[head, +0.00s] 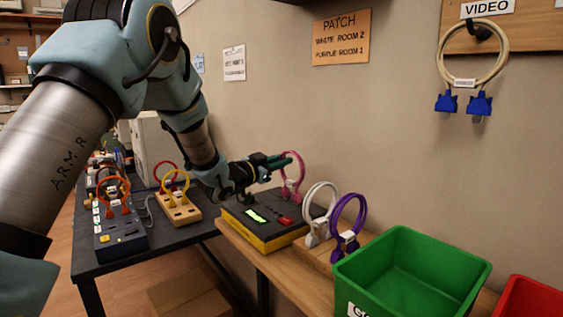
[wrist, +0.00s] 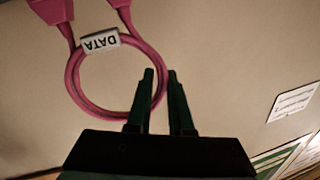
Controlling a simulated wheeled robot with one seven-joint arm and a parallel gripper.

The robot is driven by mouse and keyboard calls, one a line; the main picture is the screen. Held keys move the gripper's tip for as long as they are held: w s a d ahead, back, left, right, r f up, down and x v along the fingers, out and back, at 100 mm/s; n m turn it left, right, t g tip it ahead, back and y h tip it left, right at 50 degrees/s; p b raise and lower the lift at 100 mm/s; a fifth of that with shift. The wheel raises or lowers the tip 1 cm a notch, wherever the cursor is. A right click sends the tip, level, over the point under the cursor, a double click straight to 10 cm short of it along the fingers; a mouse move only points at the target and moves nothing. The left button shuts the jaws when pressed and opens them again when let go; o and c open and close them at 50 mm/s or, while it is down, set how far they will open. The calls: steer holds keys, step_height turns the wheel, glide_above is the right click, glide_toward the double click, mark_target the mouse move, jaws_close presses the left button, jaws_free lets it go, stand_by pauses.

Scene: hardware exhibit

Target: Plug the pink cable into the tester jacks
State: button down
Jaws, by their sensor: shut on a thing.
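The pink cable (head: 292,177) is a loop held in the air above the tester in the head view. In the wrist view the pink cable (wrist: 70,80) carries a white DATA label and two pink plugs (wrist: 48,10), cut off by the top edge. My gripper (head: 285,160) is shut on the side of the loop; its two dark green fingers also show in the wrist view (wrist: 160,78). The tester (head: 262,236) is a black and yellow box with a lit green display and a red part on top. I cannot make out its jacks.
White (head: 308,215) and purple (head: 341,245) cables stand on a wooden block right of the tester. A green bin (head: 440,262) and a red bin (head: 530,305) are further right. A wall board (head: 535,25) holds a beige cable. Red and yellow cables stand on the left table.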

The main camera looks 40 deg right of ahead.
steer(key=shift+f, duration=0.15)
stand_by(0.6)
steer(key=shift+c, duration=0.5)
jaws_free()
stand_by(0.5)
steer(key=s+a+b, duration=0.1)
steer(key=a+b, duration=0.1)
steer(key=a, duration=0.5)
steer(key=shift+a+b, duration=0.2)
steer(key=shift+b, duration=0.15)
steer(key=shift+f, duration=0.1)
stand_by(0.6)
